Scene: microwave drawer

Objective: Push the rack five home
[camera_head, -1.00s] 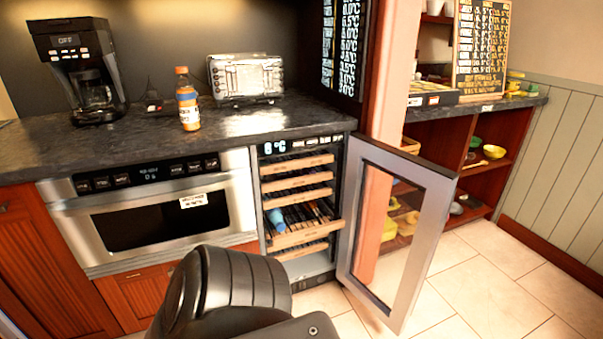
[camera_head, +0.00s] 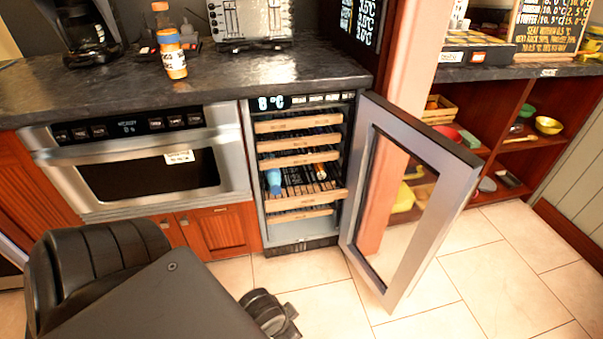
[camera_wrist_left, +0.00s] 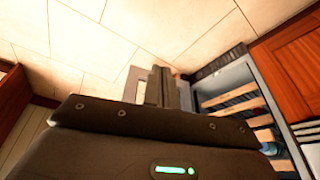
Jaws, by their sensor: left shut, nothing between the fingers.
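The open wine cooler (camera_head: 248,190) stands under the counter with several wooden-fronted racks. One lower rack (camera_head: 306,202) sticks out past the others and carries a blue bottle (camera_head: 274,180) and another bottle at its right. Another rack front (camera_head: 300,216) shows just below it. Which rack is number five I cannot tell. My left gripper (camera_wrist_left: 160,86) is shut and empty, held low over the floor in front of the cooler and apart from it. The rack fronts (camera_wrist_left: 240,107) also show at the right of the left wrist view. My right gripper is out of view.
The glass cooler door (camera_head: 413,200) stands open to the right. A microwave drawer (camera_head: 150,165) is left of the cooler. An orange-labelled bottle (camera_head: 172,58) and a toaster (camera_head: 250,20) are on the counter (camera_head: 110,100).

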